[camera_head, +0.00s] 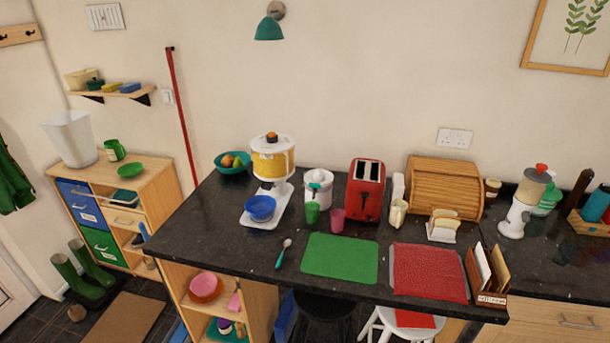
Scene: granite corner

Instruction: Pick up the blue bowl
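The blue bowl (260,208) sits upright on the white base of a stand mixer or dispenser (273,165) with a yellow body, towards the left part of the dark granite counter (210,220). The bowl lies below the machine's yellow upper part, and its front and rim show. Neither of my grippers shows in this view, and nothing of mine touches the bowl.
A teal fruit bowl (232,168) stands behind left. Right of the blue bowl are a green cup (312,212), a pink cup (338,220), a white canister (318,187) and a red toaster (366,190). A spoon (283,254) and green mat (340,259) lie in front.

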